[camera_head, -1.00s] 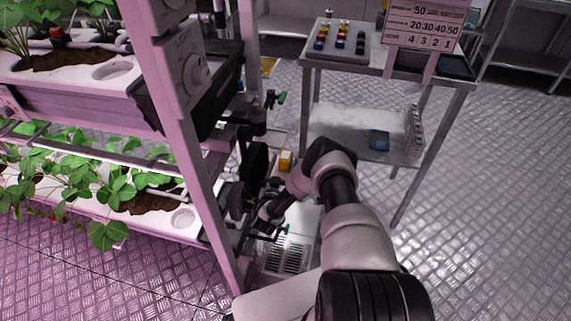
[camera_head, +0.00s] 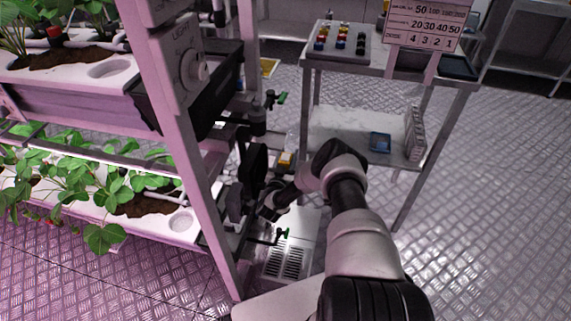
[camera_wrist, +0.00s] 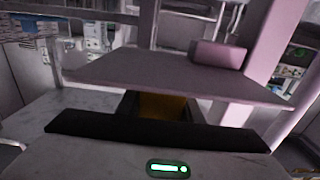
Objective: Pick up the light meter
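I cannot single out the light meter for certain. In the wrist view an orange-yellow surface (camera_wrist: 163,107) shows in a narrow gap between a grey flat plate and a black bar, with dark pieces at both sides of it. In the head view a small yellow block (camera_head: 286,159) shows low behind my arm, beside the rack. I cannot tell whether these are the same thing. My arm bends down and left to the rack's lower side.
The plant rack (camera_head: 190,165) stands at the left, with a light dial (camera_head: 193,72) on its post. A metal table (camera_head: 452,85) at the right bears a button panel (camera_head: 338,52) and a sign (camera_head: 428,25). A blue box (camera_head: 380,141) lies on its lower shelf. Floor is clear at right.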

